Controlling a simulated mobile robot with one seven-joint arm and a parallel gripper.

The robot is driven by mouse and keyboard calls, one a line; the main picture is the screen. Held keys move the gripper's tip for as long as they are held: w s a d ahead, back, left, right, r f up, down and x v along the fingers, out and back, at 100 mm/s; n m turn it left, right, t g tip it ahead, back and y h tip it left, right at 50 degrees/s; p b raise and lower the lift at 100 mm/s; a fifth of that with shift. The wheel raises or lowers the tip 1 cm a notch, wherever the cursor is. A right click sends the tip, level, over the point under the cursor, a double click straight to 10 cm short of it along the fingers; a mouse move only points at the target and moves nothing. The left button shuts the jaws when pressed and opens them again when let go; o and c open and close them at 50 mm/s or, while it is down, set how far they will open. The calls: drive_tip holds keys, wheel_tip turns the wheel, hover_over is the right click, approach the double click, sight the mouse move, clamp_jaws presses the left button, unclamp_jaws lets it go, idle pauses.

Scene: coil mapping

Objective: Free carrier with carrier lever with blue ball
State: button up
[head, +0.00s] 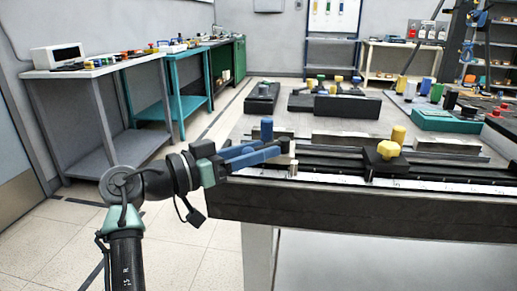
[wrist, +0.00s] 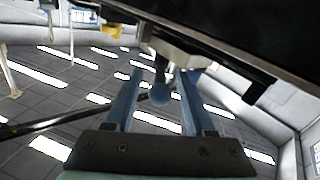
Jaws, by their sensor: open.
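My gripper (head: 280,151) reaches in from the left at the near left end of the long black rail (head: 450,172) on the table. In the wrist view its two blue fingers (wrist: 160,80) are apart. A blue ball (wrist: 160,96) on a short dark stem shows in the gap between them; I cannot tell if either finger touches it. The stem leads up to a pale block (wrist: 183,52) under a large black body. In the head view the ball is not clearly seen. A black carrier with a yellow knob (head: 388,149) sits farther right on the rail.
Black fixtures (head: 347,106) lie farther back on the grey table (head: 235,133). Floor is free to the left, before the side benches (head: 95,72).

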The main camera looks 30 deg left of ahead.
drive_tip(key=p+v, duration=0.2)
drive_tip(key=v, duration=1)
drive_tip(key=shift+s+a+p, duration=0.2)
drive_tip(key=shift+s+p, duration=0.05)
drive_tip(key=shift+p, duration=0.1)
